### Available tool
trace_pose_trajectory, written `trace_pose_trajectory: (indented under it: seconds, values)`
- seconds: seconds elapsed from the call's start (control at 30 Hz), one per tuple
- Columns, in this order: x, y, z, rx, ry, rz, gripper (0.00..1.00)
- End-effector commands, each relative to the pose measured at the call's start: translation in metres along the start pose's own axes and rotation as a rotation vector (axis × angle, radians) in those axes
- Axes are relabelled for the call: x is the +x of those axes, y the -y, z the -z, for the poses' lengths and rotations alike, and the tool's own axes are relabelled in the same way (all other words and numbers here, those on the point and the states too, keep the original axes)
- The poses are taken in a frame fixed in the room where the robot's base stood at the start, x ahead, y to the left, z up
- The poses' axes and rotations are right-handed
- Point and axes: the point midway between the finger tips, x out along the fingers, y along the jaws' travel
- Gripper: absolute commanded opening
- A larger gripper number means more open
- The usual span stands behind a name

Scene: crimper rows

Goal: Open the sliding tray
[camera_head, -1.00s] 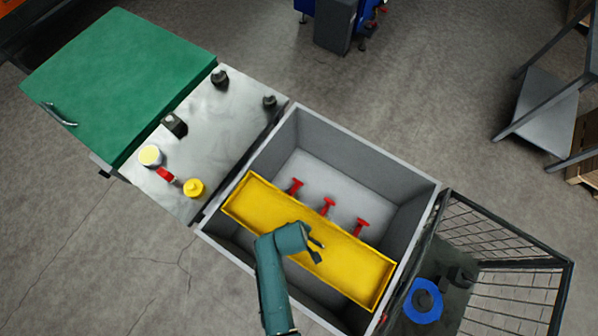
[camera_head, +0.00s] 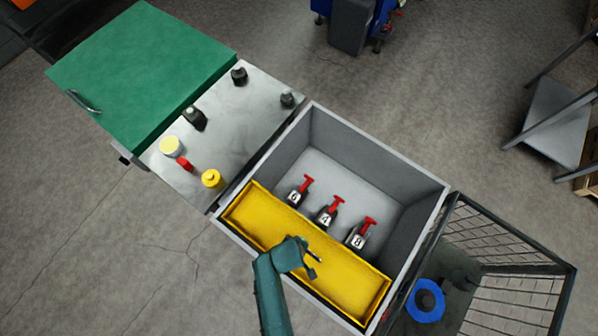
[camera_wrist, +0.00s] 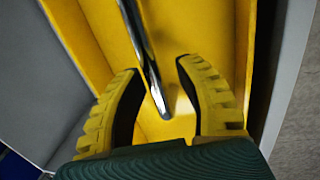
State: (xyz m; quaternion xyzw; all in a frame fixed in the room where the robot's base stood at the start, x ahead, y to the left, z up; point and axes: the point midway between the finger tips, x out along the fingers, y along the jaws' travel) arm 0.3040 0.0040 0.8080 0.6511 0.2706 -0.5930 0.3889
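The sliding tray (camera_head: 262,212) is a long yellow trough in the near part of a grey open box (camera_head: 370,150). It lies close along the box's near side. My gripper (camera_head: 316,267) is over the tray, right of its middle. In the wrist view, my gripper (camera_wrist: 158,66) has its two yellow ribbed fingers apart. A shiny metal bar (camera_wrist: 146,50) on the yellow tray (camera_wrist: 100,25) runs between the fingers, with gaps on both sides. Three red-handled tools with number tags 6 (camera_head: 294,197), 4 (camera_head: 325,218) and 8 (camera_head: 357,241) stand uncovered beyond the tray.
A metal worktop (camera_head: 225,135) with yellow, red and dark items adjoins the box at left. Beyond it is a green-topped cabinet (camera_head: 140,75). A wire-mesh basket (camera_head: 510,240) with a blue ring (camera_head: 426,300) adjoins at right. The box's far floor around the tools is bare.

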Motion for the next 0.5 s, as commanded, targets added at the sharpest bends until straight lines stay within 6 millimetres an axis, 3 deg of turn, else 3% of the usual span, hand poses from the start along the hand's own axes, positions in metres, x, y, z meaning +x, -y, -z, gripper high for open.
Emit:
trace_pose_trajectory:
  seconds: [0.33,0.5]
  values:
    - [-0.005,-0.004,0.003,0.0,-0.006,-0.008,0.43]
    - [-0.03,-0.004,0.003,0.0,-0.008,-0.01,0.43]
